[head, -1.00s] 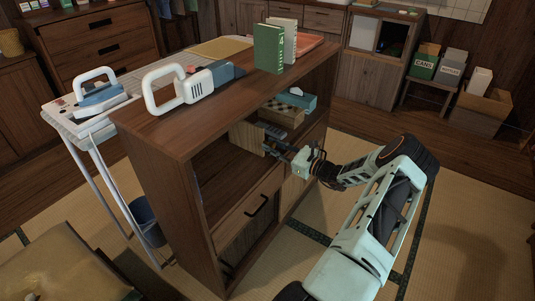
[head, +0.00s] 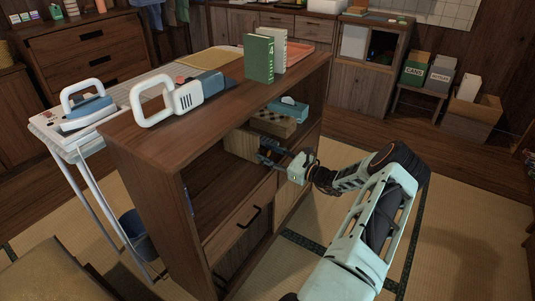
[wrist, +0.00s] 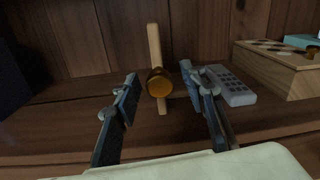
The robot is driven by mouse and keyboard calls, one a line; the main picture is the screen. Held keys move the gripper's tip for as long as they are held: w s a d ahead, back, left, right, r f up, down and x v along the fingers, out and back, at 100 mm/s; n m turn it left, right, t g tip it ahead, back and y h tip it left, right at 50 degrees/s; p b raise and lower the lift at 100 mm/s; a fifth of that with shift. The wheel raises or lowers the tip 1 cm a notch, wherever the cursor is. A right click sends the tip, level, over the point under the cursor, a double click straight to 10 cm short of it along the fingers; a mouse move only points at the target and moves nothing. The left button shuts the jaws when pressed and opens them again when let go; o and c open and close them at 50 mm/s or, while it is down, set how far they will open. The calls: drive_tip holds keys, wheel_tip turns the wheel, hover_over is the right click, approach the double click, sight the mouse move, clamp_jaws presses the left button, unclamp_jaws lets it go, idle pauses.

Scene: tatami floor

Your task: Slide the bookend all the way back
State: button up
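The bookend, as I take it, is a light wooden upright plate seen edge-on in the wrist view (wrist: 154,45), with a round amber knob (wrist: 158,83) on its near edge. It stands on the cabinet's shelf; its pale side shows in the head view (head: 239,144). My gripper (wrist: 160,88) is open, reaching into the shelf from the front. Its two fingers are apart, one on each side of the knob, with visible gaps. I cannot tell exactly how deep the fingertips reach beside the knob.
A grey keypad-like object (wrist: 232,88) lies just right of my right finger. A checker-topped wooden box (wrist: 278,68) and a teal tissue box (head: 288,108) stand further right. A dark block (wrist: 12,78) is at left. The shelf (head: 225,178) has bare room left of the bookend.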

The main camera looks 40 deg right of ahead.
drive_tip(key=v, duration=1.2)
drive_tip(key=shift+a, duration=0.1)
